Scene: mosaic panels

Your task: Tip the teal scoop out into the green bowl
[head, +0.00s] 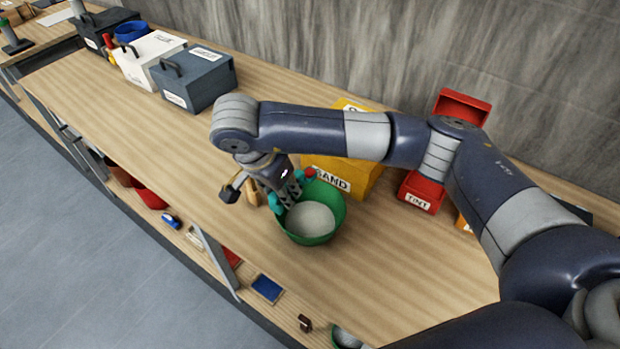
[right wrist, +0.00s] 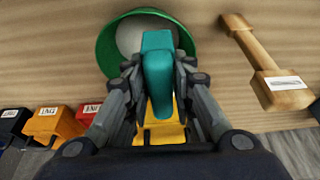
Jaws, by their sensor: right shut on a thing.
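The green bowl (head: 338,222) stands upright on the workbench and holds a pale grey material. It also shows in the right wrist view (right wrist: 107,52), just beyond the fingers. My right gripper (head: 287,198) is at the bowl's upper left rim in the head view. It is shut on the teal scoop (right wrist: 158,80), which points toward the bowl in the right wrist view. In the head view only small teal parts (head: 276,202) show beside the fingers. The scoop's load is hidden, and I cannot tell whether it touches the bowl. My left gripper is out of view.
A yellow SAND box (head: 362,180) and a red TINT box (head: 422,192) stand behind the bowl. A wooden tool (right wrist: 255,55) lies close beside the gripper. Dark and white boxes (head: 200,78) stand at the far left. The bench right of the bowl is clear.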

